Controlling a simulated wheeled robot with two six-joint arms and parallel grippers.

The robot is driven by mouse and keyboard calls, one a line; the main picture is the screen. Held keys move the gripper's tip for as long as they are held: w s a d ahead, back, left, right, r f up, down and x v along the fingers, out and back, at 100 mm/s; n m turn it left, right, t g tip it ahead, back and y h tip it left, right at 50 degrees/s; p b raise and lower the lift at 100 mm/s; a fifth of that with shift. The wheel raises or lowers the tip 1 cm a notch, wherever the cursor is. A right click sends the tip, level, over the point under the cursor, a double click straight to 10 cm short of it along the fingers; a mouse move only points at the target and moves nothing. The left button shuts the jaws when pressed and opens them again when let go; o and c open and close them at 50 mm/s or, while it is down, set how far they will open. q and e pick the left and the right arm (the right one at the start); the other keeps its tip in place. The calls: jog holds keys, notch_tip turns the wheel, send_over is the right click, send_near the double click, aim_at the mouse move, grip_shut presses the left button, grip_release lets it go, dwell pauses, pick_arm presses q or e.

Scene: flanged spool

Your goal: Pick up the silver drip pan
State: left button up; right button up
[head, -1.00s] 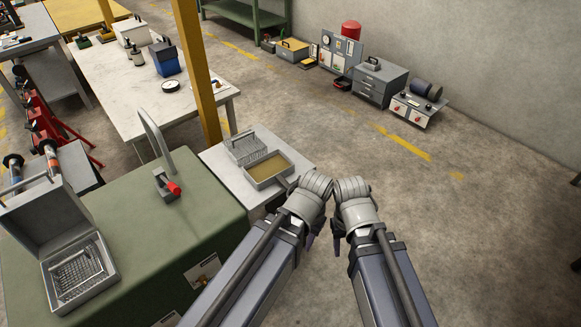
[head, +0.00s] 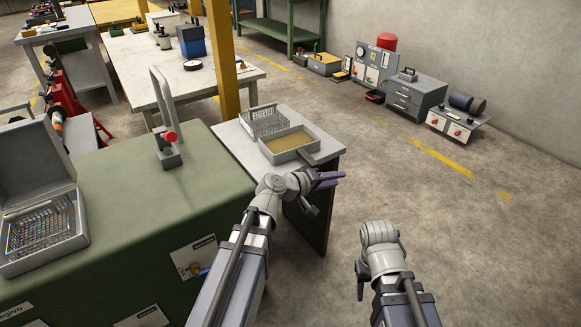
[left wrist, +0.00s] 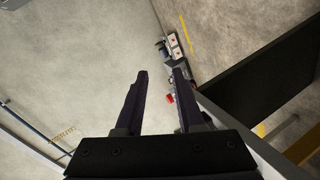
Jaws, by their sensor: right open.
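The silver drip pan (head: 268,154) sits on the small grey table, with a tan, liquid-like surface inside and a dark grey part at its right corner. My left gripper (head: 332,178) is beside the table's right edge, in front of and right of the pan, apart from it. In the left wrist view its two dark fingers (left wrist: 160,75) are spread with nothing between them; the pan is not seen there. My right gripper (head: 361,284) hangs over bare floor, lower and farther right; its fingers are mostly hidden by the wrist.
A wire basket (head: 264,122) stands right behind the pan on the small table (head: 232,133). A yellow post (head: 221,60) rises behind it. The green-covered bench (head: 130,210) is at left, with a grey case (head: 38,205) and a red-handled tool (head: 167,150).

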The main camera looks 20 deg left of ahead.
pick_arm(q)
jog(key=w+a+f+n+t+y+b, duration=0.1)
jog(key=w+a+f+n+t+b, duration=0.3)
jog(key=a, duration=0.3)
jog(key=n+t+y+b, duration=0.2)
jog(key=n+y+b, duration=0.15)
jog(key=b, duration=0.25)
send_near(301, 156)
jog(key=shift+w+d+f+n, duration=0.35)
jog(key=shift+w+f+n, duration=0.1)
jog(key=shift+w+f, duration=0.15)
jog(key=shift+a+r+t, duration=0.15)
jog(key=shift+a+t, duration=0.15)
jog(key=shift+a, duration=0.1)
jog(key=shift+x, duration=4.1)
jog(key=shift+s, duration=0.15)
grip_shut()
pick_arm(e)
notch_tip(301, 156, down, 12)
jog(key=shift+f, duration=0.15)
